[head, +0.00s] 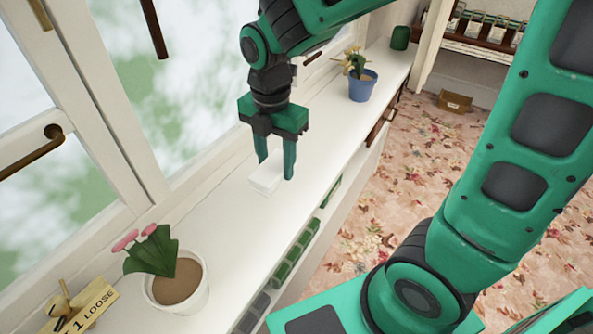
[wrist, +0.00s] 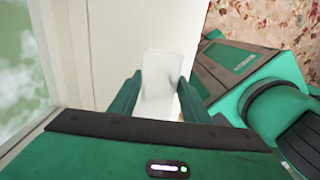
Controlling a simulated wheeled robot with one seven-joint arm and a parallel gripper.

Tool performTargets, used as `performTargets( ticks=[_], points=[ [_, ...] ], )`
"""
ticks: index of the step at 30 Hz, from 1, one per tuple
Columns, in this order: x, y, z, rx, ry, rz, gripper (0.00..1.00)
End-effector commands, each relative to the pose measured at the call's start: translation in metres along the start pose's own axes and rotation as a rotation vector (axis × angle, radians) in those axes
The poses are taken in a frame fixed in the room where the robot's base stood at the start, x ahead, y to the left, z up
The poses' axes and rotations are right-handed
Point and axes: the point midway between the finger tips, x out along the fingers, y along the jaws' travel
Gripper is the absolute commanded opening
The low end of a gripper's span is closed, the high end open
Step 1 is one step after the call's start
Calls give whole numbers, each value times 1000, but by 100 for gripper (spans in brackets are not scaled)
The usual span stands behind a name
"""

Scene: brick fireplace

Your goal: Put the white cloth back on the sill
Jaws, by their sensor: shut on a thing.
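The white cloth (head: 266,178) is a small folded white block between the fingers of my gripper (head: 276,170), low over the white sill (head: 225,222). In the wrist view the cloth (wrist: 160,80) shows as a pale rectangle between the two green fingers of my gripper (wrist: 158,95). My gripper points down and is shut on the cloth. I cannot tell whether the cloth's underside touches the sill. The sill (wrist: 115,45) also shows in the wrist view, running away beneath the cloth.
A white pot (head: 195,300) with a pink-flowered plant stands at the sill's near end, beside a wooden sign (head: 85,310). A blue pot (head: 362,88) and a green container (head: 400,38) stand farther along. The window (head: 90,120) borders the left. The sill around my gripper is clear.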

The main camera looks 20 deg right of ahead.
Motion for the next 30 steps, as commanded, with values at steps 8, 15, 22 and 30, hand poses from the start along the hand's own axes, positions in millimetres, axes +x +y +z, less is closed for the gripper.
performTargets(
  ticks=[8,15,22,30],
  points=[
    [31,-2,52,11,1,-5,25],
    [57,-2,98,12,0,-4,25],
    [68,-1,115,10,0,-2,25],
    [101,-2,115,10,1,-3,25]
  ],
)
